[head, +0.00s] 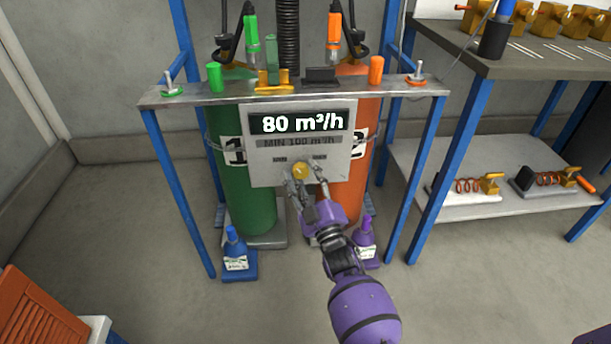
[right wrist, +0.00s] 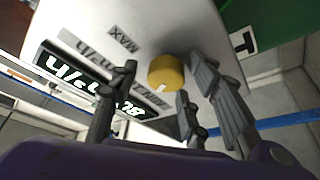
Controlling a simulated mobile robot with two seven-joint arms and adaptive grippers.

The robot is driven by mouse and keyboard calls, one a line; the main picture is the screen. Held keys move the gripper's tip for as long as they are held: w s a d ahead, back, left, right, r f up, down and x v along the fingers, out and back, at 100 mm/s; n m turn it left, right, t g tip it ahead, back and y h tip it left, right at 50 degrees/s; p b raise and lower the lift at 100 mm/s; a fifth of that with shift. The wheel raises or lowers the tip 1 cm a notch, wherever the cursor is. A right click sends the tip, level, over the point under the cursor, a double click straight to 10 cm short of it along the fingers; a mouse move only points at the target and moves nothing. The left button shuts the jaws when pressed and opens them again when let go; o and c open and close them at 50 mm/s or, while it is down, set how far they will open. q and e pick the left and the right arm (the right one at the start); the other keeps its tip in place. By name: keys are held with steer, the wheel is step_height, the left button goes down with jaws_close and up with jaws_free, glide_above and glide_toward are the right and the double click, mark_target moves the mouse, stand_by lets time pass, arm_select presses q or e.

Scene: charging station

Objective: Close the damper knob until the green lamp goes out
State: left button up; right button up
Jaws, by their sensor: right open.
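The damper knob (head: 300,170) is a round yellow knob low on the grey front panel (head: 262,165). The panel's display (head: 298,122) reads 80 m³/h, with "MIN 100 m³/h" printed beneath it. My right gripper (head: 307,179) is open at the knob, its fingers spread to either side. In the right wrist view the knob (right wrist: 166,72) shows a small white mark and lies between the fingers (right wrist: 160,92), close to those on the right; I cannot tell whether they touch. I cannot make out a lit green lamp on the panel. My left gripper is not in view.
A green cylinder (head: 247,195) and an orange cylinder (head: 366,190) stand behind the panel in a blue-legged frame. A workbench (head: 500,60) is at right.

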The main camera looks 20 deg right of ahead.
steer(key=v, duration=1.2)
steer(key=shift+w, duration=0.1)
